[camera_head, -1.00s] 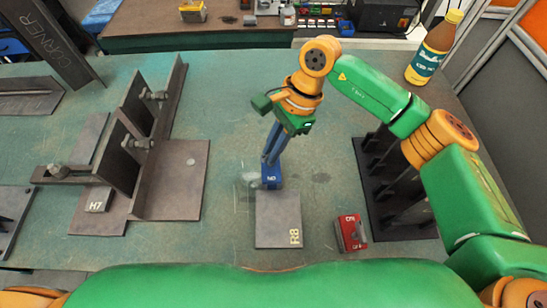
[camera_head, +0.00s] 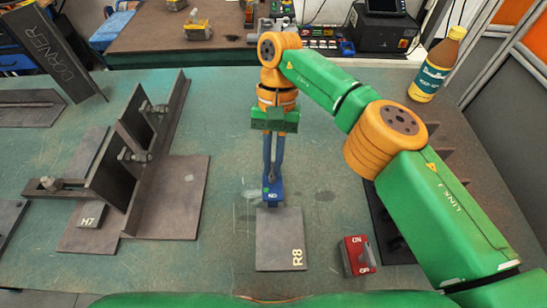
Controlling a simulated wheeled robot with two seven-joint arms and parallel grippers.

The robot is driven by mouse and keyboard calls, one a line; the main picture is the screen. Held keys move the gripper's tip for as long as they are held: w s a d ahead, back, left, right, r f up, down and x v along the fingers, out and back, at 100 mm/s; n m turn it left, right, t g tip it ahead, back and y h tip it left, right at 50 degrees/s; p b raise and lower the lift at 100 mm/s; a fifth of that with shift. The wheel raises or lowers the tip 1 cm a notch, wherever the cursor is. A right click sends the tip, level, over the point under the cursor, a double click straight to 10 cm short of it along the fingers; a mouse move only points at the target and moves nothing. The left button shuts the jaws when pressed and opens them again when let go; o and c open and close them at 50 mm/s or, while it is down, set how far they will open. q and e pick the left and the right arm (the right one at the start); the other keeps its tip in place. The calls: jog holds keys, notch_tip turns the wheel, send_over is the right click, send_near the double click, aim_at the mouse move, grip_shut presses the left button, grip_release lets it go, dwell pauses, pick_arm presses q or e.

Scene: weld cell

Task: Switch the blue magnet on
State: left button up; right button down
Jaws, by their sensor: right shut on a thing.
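The blue magnet (camera_head: 271,188) stands on the green table at the far edge of the grey plate marked R8 (camera_head: 280,240). My right gripper (camera_head: 272,174) reaches down from above with its long fingers shut on the top of the blue magnet. The fingers hide part of the magnet, and its lettering is too small to read surely. My left gripper is not in view.
A red magnet (camera_head: 357,256) marked ON and OFF sits right of the R8 plate. A dark rack (camera_head: 385,225) lies partly under my right arm. A steel angle fixture (camera_head: 150,165) and H7 block (camera_head: 90,215) stand left. A bottle (camera_head: 436,65) stands back right.

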jog(key=shift+n, duration=0.7)
jog(key=shift+n+h+p, duration=0.3)
jog(key=c, duration=0.9)
grip_release()
